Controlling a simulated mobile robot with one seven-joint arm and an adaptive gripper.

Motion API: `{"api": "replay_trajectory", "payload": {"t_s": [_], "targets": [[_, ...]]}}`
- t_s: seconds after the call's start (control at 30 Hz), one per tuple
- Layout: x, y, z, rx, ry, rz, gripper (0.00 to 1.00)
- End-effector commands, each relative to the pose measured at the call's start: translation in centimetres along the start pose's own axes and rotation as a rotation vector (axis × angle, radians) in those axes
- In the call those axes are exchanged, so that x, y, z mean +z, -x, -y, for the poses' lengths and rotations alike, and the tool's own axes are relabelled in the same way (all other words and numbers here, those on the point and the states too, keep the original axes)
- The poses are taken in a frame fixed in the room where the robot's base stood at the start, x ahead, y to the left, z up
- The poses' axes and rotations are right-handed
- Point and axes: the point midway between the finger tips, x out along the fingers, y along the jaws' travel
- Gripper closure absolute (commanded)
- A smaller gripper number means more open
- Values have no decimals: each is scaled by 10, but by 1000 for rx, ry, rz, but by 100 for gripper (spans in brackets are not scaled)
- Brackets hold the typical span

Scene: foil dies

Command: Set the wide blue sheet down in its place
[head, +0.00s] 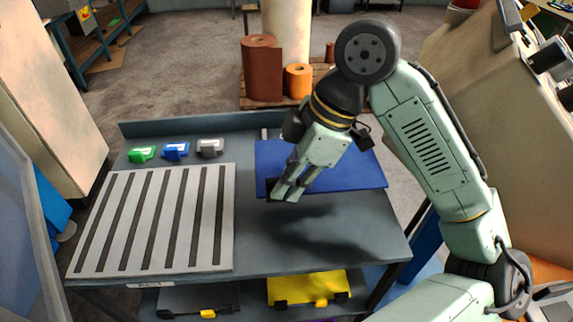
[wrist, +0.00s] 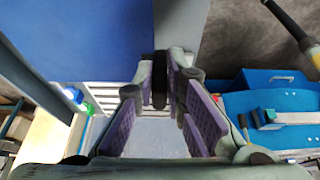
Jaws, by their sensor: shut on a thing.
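The wide blue sheet (head: 350,172) is held level above the right part of the grey bench, with a dark shadow on the bench in front of it. My gripper (head: 284,191) is at the sheet's front left corner, shut on a black piece at its edge. In the wrist view the sheet (wrist: 85,35) fills the upper left, and my gripper's purple-padded fingers (wrist: 161,95) close around the black piece. The arm hides part of the sheet. I cannot tell which spot is its place.
A light slatted panel with dark slots (head: 150,215) covers the bench's left part. A yellow item (head: 308,287) is on the lower shelf. Brown (head: 262,70) and orange (head: 299,82) rolls stand behind.

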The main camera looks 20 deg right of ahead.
Motion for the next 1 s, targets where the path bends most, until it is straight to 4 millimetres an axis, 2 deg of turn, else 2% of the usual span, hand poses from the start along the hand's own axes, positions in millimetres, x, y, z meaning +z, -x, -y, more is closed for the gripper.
{"api": "replay_trajectory", "payload": {"t_s": [0.47,1.0], "targets": [[3,-4,0,0,1,7,100],[21,-48,1,0,0,6,100]]}}
